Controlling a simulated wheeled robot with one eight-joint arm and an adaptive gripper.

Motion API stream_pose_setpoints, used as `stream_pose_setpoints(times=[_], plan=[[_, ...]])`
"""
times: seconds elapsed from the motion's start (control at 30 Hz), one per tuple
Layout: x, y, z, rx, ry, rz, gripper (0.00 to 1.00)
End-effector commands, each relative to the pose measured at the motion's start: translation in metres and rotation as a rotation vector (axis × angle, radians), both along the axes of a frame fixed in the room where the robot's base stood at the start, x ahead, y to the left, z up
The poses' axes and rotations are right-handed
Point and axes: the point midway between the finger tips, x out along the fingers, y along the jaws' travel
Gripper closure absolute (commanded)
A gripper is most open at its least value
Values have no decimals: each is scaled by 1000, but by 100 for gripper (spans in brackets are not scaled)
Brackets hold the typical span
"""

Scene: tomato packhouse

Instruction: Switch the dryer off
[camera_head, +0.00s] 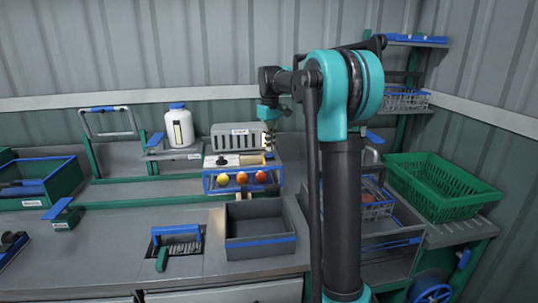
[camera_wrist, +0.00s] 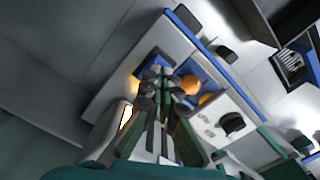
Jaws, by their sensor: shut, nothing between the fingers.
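A white unit with a blue frame (camera_head: 207,182) stands on the back of the bench in the head view, likely the dryer. Round orange and red fruits sit along its front. A dark knob (camera_head: 221,160) is on its pale top; the wrist view also shows the knob (camera_wrist: 231,123), right of the fingers. My gripper (camera_head: 268,141) points down above the unit's right end. In the wrist view my gripper (camera_wrist: 160,82) has its fingers together and empty, beside an orange fruit (camera_wrist: 188,85). Whether the fingertips touch the unit is unclear, and no switch state is readable.
A grey slotted box (camera_head: 238,143) with a label stands behind the unit, close to my gripper. A white bottle (camera_head: 180,128) is to its left. A grey bin (camera_head: 260,247) and a blue-handled brush (camera_head: 177,243) are in front. A green crate (camera_head: 440,190) is at right.

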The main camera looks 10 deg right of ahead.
Motion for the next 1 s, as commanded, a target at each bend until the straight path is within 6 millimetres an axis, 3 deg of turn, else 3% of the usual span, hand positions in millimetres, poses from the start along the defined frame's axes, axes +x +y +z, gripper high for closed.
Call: stream_pose_setpoints(times=[1.0], plan=[[0, 0, -8, 0, 0, 0, 100]])
